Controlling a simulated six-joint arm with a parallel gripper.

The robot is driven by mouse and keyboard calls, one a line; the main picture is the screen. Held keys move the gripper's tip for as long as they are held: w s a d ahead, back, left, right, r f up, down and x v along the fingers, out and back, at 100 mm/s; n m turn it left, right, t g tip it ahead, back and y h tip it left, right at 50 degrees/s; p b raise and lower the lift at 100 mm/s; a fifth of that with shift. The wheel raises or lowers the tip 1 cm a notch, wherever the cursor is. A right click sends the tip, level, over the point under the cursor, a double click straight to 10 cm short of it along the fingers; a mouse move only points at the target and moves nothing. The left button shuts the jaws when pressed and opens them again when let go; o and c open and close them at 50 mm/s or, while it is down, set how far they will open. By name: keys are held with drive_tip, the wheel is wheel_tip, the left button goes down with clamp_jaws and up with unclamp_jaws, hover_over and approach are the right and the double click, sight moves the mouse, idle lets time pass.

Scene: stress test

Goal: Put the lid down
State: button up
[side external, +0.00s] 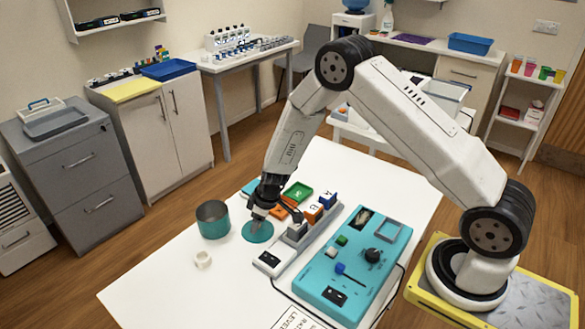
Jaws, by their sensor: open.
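A round teal lid (257,232) lies, as far as I can tell, flat on the white table. A teal pot with a dark grey inside (213,220) stands upright to the left of the lid, with its top uncovered. My gripper (260,213) points down over the lid's far part and is open. Its dark fingers hide some of the lid. I cannot tell whether the fingertips touch it.
A teal panel box (345,265) with a lever and knob stands right of the lid. Lettered blocks (312,213), a green tray (297,193) and an orange piece (291,213) crowd behind. The table's front left (165,290) is clear.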

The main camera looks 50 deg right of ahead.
drive_tip(key=v, duration=1.1)
drive_tip(key=shift+r, duration=0.2)
drive_tip(key=shift+s, duration=0.1)
idle(0.4)
drive_tip(key=s+a+r+m, duration=0.1)
drive_tip(key=s+r, duration=0.3)
drive_tip(key=s, duration=0.5)
drive_tip(key=s+a+r+m+h, duration=0.1)
drive_tip(key=s+r+m, duration=0.2)
drive_tip(key=s, duration=0.6)
drive_tip(key=shift+r+m+g, duration=0.3)
drive_tip(key=shift+r, duration=0.15)
